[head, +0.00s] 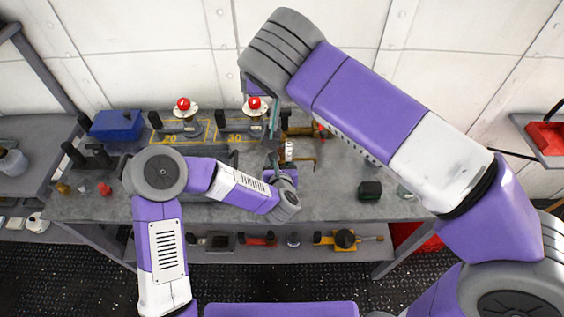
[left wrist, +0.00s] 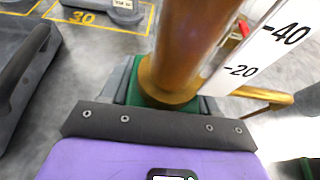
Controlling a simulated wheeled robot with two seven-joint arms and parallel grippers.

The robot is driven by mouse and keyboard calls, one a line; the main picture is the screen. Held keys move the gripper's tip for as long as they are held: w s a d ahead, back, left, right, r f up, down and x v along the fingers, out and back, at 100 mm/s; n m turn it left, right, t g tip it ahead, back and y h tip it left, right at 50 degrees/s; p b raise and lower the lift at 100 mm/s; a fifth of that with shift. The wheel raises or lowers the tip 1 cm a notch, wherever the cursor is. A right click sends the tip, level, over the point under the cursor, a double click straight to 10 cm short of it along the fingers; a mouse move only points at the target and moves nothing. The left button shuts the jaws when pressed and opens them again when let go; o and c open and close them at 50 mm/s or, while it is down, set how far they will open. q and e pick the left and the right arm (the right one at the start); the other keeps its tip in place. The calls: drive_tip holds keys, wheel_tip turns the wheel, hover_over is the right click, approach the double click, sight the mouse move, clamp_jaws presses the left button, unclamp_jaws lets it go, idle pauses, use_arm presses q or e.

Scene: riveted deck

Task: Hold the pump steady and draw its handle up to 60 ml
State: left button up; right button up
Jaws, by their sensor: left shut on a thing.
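The pump shows in the left wrist view as an upright copper-brown barrel (left wrist: 190,40) with a brass collar at its foot. A white scale plate (left wrist: 262,55) beside it reads 20 and 40. In the head view the scale (head: 289,151) and a brass spout show small, between my arms. My left gripper (head: 272,162) is shut on the pump low down; its green pads flank the collar in the left wrist view (left wrist: 170,92). My right gripper (head: 274,118) hangs from above, over the pump. The handle is hidden or too small to make out, and so is the right gripper's opening.
Yellow-outlined bays marked 20 (head: 170,139) and 30 (head: 234,139), with red-topped items, lie behind on the grey bench (head: 335,195). A blue box (head: 117,125) stands at the back left. A dark block (head: 370,190) is to the right. Tools lie on the lower shelf.

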use_arm(q)
drive_tip(key=o, duration=1.7)
